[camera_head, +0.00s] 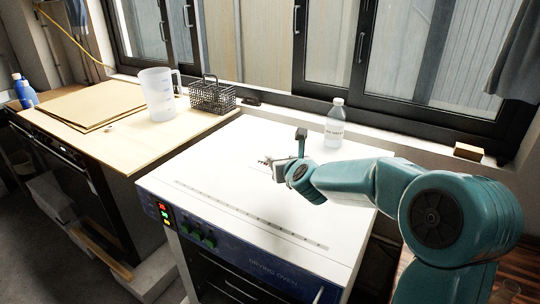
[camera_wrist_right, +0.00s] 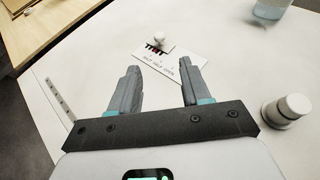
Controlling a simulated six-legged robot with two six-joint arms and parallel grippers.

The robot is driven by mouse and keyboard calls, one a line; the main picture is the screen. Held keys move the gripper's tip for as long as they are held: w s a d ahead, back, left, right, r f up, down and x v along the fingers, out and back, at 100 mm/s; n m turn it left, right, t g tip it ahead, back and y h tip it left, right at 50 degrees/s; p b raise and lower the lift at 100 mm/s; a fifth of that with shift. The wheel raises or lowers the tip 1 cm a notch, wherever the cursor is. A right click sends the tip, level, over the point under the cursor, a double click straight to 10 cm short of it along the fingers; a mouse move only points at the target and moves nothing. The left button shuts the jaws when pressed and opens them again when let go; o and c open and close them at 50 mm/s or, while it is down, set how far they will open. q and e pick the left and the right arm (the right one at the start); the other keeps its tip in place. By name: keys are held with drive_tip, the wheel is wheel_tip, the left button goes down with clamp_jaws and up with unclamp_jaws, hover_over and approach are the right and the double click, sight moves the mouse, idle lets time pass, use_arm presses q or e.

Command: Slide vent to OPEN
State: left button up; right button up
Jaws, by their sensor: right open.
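The vent plate (camera_wrist_right: 172,62) is a small white label on the white oven top, with the words SHUT, HALF and OPEN. A white round knob (camera_wrist_right: 159,38) stands at its far side, beside a row of dark slots (camera_wrist_right: 156,47). Its position against the words is hard to tell. My right gripper (camera_wrist_right: 160,80) is open and empty, its two fingers pointing toward the plate, apart from the knob. In the head view my right gripper (camera_head: 283,166) is over the oven top (camera_head: 220,165), partly hiding the vent area. My left gripper is not in view.
A clear bottle (camera_head: 335,124) stands behind my right gripper. A short white cylinder (camera_wrist_right: 287,110) stands right of the gripper in the wrist view. A jug (camera_head: 158,94) and wire basket (camera_head: 214,96) stand on the bench.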

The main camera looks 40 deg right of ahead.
sight(269, 154)
drive_tip(key=p+x, duration=0.1)
drive_tip(key=x, duration=0.6)
drive_tip(key=p+x, duration=0.2)
drive_tip(key=x, duration=0.5)
drive_tip(key=shift+w+a+f, duration=0.1)
drive_tip(key=shift+a+f, duration=0.05)
drive_tip(key=shift+a, duration=0.05)
drive_tip(key=shift+w+d+f+p, duration=0.15)
drive_tip(key=shift+w+d+p, duration=0.05)
drive_tip(key=shift+p, duration=0.15)
drive_tip(key=shift+w, duration=0.1)
drive_tip(key=shift+w+f, duration=0.1)
clamp_jaws()
